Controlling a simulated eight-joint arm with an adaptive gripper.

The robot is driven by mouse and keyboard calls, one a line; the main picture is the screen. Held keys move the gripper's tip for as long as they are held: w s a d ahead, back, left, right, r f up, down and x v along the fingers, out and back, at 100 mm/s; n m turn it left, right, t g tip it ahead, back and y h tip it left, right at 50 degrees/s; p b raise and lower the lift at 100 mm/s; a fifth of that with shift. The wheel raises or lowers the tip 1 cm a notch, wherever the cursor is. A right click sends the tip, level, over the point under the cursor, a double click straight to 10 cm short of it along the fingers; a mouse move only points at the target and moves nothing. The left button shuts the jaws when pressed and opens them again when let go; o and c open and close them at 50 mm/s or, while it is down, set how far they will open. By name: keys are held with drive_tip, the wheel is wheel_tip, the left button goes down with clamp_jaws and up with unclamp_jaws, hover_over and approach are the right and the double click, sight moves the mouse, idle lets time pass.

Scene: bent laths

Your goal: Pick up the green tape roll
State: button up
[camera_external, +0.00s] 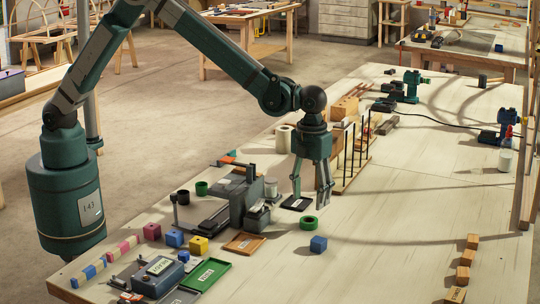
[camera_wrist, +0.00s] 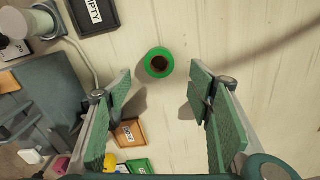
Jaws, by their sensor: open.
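The green tape roll (camera_external: 308,223) lies flat on the pale wooden bench, a green ring with a dark centre. The wrist view shows the roll (camera_wrist: 150,70) from above, near the top middle, just beyond the gap between the fingertips. My gripper (camera_external: 312,201) points down over the bench close to the roll, with its fingers apart and nothing between them. In the wrist view my gripper (camera_wrist: 158,90) has one green-padded finger on each side. The roll is apart from both fingers.
A grey machine (camera_external: 240,203) and an orange tray (camera_external: 245,244) are to the left. Upright dark rods (camera_external: 356,150) stand behind my gripper. The bench to the right is mostly clear.

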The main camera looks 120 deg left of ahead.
sight(309, 220)
drive_tip(key=shift+f, duration=1.3)
drive_tip(key=shift+f, duration=2.6)
drive_tip(key=c, duration=1)
